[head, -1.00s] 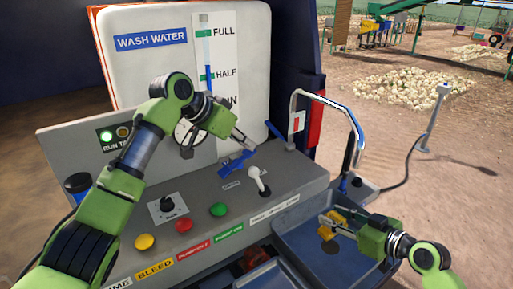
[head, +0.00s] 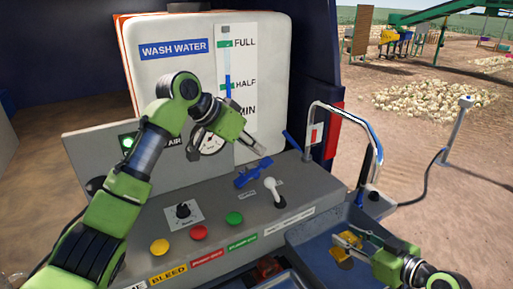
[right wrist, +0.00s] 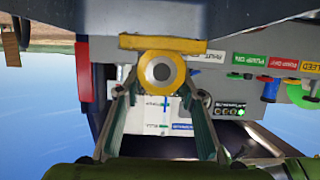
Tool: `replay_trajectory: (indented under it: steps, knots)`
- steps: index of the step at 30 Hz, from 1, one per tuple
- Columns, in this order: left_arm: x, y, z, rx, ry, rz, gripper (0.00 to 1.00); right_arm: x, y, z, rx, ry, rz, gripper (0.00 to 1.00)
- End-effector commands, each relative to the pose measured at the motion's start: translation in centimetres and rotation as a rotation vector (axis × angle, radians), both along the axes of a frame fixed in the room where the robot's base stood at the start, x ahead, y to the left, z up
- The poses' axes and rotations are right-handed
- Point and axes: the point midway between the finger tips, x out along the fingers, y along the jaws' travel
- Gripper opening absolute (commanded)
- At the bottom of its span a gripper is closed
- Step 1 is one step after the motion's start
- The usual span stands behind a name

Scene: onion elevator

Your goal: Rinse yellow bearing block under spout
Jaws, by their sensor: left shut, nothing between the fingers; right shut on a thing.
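The yellow bearing block (head: 342,251) is held by my right gripper (head: 350,241) over the grey wash basin (head: 303,237). In the right wrist view the block (right wrist: 160,44) sits between my right gripper's fingers (right wrist: 160,92), its round bore facing the camera. The curved metal spout (head: 372,130) arches over the panel's right end; its lower end is above and to the right of the block in the head view. No water stream is visible. My left gripper (head: 264,156) is shut and empty, above the blue handle and white lever.
The control panel (head: 150,215) carries a blue handle (head: 253,175), a white lever (head: 276,193), and green (head: 234,218), red (head: 199,232) and yellow (head: 160,246) buttons. The wash water tank (head: 200,70) stands behind, its gauge near HALF. A hose runs to a post at right.

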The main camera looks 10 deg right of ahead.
Motion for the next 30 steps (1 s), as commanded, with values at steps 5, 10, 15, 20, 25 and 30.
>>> replay_trajectory:
  steps: [5,10,15,20,25,30]
  knots:
    - [0.0,0.0,0.6,0.000,0.000,0.000,0.00,-1.2,0.9,0.2,0.002,-0.001,0.001,0.01]
    - [0.0,0.0,1.1,0.000,0.000,0.000,0.00,-2.3,1.7,0.2,0.002,-0.001,0.000,0.01]
    - [0.0,0.0,1.4,0.000,0.000,0.000,0.00,-3.3,2.4,0.2,0.002,-0.002,0.000,0.01]
    - [0.0,0.0,1.7,0.000,0.000,0.000,0.00,-4.3,3.1,0.2,0.002,-0.001,0.000,0.01]
    - [0.0,0.0,1.8,0.000,0.000,0.000,0.00,-4.7,3.4,0.2,0.002,-0.003,-0.001,0.01]
    - [0.0,0.0,1.8,0.000,0.000,0.000,0.00,-4.7,3.4,0.2,0.002,-0.003,-0.001,0.01]
